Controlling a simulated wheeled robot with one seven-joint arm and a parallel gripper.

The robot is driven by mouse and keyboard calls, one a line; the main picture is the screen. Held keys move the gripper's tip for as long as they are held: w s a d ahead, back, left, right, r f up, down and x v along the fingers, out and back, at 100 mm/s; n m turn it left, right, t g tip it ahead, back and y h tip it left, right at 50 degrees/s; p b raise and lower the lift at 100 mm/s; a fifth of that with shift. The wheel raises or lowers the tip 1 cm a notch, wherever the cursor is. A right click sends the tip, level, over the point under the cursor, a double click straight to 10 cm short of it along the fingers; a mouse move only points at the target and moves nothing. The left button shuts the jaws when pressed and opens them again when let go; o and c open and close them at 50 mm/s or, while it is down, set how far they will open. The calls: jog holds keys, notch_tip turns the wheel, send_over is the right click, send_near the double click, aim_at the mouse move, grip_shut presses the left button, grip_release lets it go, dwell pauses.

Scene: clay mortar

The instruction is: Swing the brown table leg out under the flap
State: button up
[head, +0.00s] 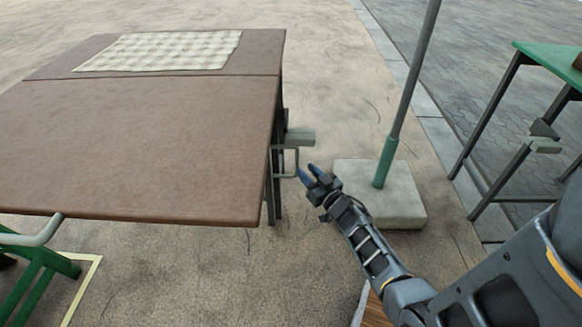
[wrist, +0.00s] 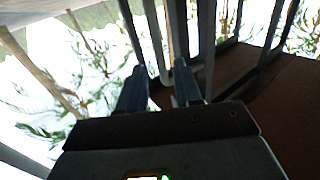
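The brown table's flap (head: 140,150) is level with the rest of the top, and its rounded edge faces me. A dark table leg (head: 268,195) stands under the flap's right edge, mostly hidden by the top. A thin grey bent bar (head: 297,158) sticks out beside it. My gripper (head: 308,171) is just right of this bar, its blue fingers apart. In the wrist view my fingers (wrist: 160,78) are also spread, with a pale grey bar (wrist: 154,40) showing between and beyond the tips. I cannot tell whether they touch it.
A checked cloth (head: 165,50) lies on the table's far part. A pole (head: 405,100) in a concrete base (head: 400,205) stands close behind my gripper. A green table (head: 550,60) is at right. Green metal legs (head: 30,280) are at lower left.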

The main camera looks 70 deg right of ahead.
aim_at(297, 160)
jog(key=b+x, duration=0.1)
jog(key=x, duration=0.5)
jog(key=shift+w+d+b, duration=0.2)
jog(key=shift+w+b, duration=0.15)
jog(key=shift+b, duration=0.05)
grip_shut()
